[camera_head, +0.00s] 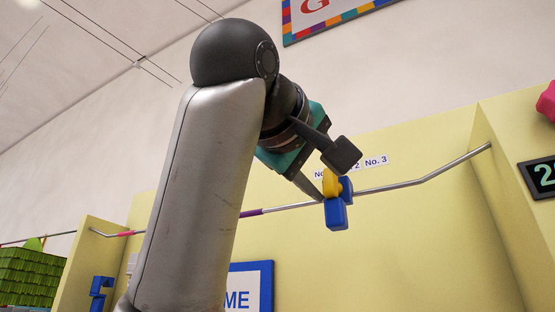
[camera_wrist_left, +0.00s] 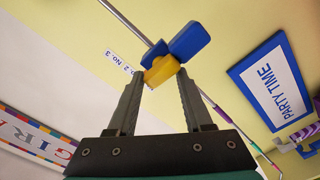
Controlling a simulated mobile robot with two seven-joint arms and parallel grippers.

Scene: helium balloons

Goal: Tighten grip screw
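A blue clamp (camera_head: 336,215) with a yellow screw piece (camera_head: 330,183) sits on a thin metal rod (camera_head: 405,185) in front of the yellow wall. In the left wrist view the blue clamp (camera_wrist_left: 190,41) lies just past the fingertips, with the yellow piece (camera_wrist_left: 160,71) turned towards my gripper. My left gripper (camera_head: 322,172) is open. Its fingers (camera_wrist_left: 158,82) point at the yellow piece, with one tip on either side and very close to it. Whether they touch it I cannot tell. My right gripper is in neither view.
The rod has pink and purple sections and bends to the wall panels at both ends. A blue-framed "PARTY TIME" sign (camera_wrist_left: 277,82) hangs below it. A dark number display (camera_head: 541,177) is at the right. Green crates (camera_head: 30,275) stand at lower left.

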